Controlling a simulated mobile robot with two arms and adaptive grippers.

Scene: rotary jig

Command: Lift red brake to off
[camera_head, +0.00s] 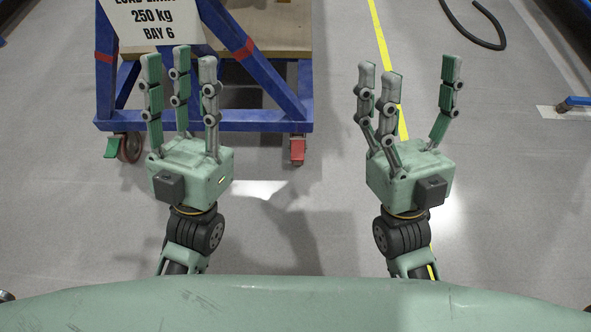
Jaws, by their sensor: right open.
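The red brake (297,150) is a small red pedal at the right front caster of a blue wheeled frame (215,126), low near the floor. My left gripper (187,64) points up in front of the frame's left part. Its fingers stand nearly upright and apart, with nothing between them. My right gripper (414,70) is to the right of the frame, open and empty, its fingers spread wide. Neither gripper appears to touch the brake, which lies between the two arms in the picture.
The left front caster has a green pedal (111,147) and a red wheel (130,148). A white load sign (152,20) hangs on the frame. A yellow floor line (380,40) runs behind my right gripper. A black hose (490,42) lies at upper right. The right floor is largely clear.

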